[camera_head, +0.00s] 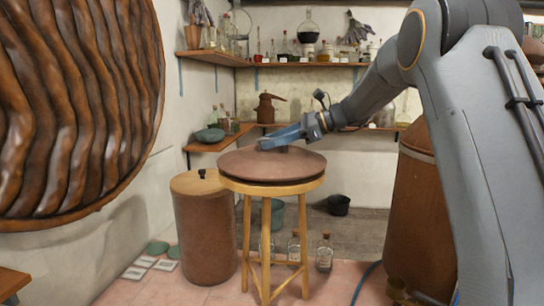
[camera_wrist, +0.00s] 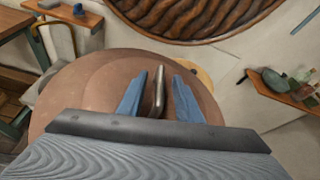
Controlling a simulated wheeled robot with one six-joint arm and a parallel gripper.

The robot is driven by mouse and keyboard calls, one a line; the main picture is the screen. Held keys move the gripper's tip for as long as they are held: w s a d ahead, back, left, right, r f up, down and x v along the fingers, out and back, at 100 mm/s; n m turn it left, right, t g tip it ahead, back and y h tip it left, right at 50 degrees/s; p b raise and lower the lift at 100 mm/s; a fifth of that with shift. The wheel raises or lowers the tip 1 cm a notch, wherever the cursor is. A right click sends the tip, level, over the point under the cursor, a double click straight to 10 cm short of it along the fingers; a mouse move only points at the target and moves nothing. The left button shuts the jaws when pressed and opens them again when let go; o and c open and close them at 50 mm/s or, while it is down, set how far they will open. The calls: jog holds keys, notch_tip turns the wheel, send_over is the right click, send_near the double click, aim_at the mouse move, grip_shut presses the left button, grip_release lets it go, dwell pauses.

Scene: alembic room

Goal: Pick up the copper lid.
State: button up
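The copper lid (camera_head: 250,170) lies flat on top of a round wooden stool (camera_head: 300,188) in the head view. It is a wide reddish-brown disc. In the wrist view the lid (camera_wrist: 85,85) fills the middle, with its upright bar handle (camera_wrist: 158,92) near the centre. My gripper (camera_head: 270,142) is low over the lid from the right. In the wrist view my gripper (camera_wrist: 160,76) is open, with one blue finger on each side of the handle and a visible gap on both sides. The handle's base is partly hidden by my gripper.
A brown barrel (camera_head: 205,235) with a wooden top stands close left of the stool. A large copper vessel (camera_head: 415,215) stands at the right behind my arm. Glass bottles (camera_head: 324,255) stand on the floor behind the stool. Shelves (camera_head: 300,64) with bottles line the walls.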

jog(key=shift+a+f, duration=0.1)
jog(key=shift+a, duration=0.05)
grip_shut()
dwell(1.3)
